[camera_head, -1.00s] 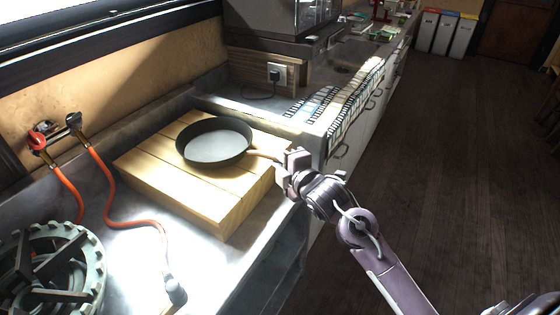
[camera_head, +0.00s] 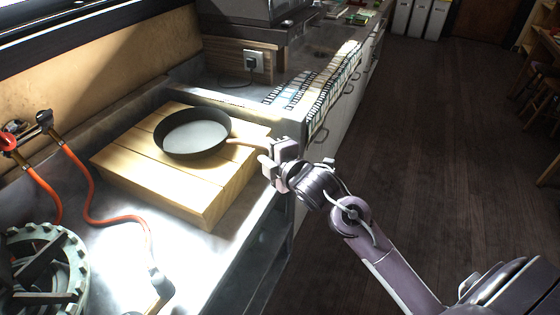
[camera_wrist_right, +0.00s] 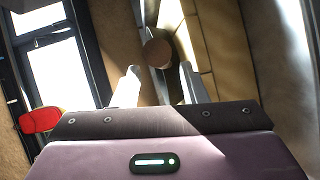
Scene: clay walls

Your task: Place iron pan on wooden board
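The dark iron pan (camera_head: 195,137) rests flat on the thick wooden board (camera_head: 128,162) in the head view. Its light brown handle (camera_head: 246,143) points right, past the board's edge. My right gripper (camera_head: 270,160) is at the handle's end. In the right wrist view, the round brown handle end (camera_wrist_right: 157,52) shows between and beyond the two spread fingers, with gaps on both sides. The right gripper is open and holds nothing. My left gripper is not in the head view.
A gas burner (camera_head: 45,270) stands at the lower left, with orange hoses (camera_head: 95,200) beside the board. Open floor (camera_head: 430,150) lies to the right.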

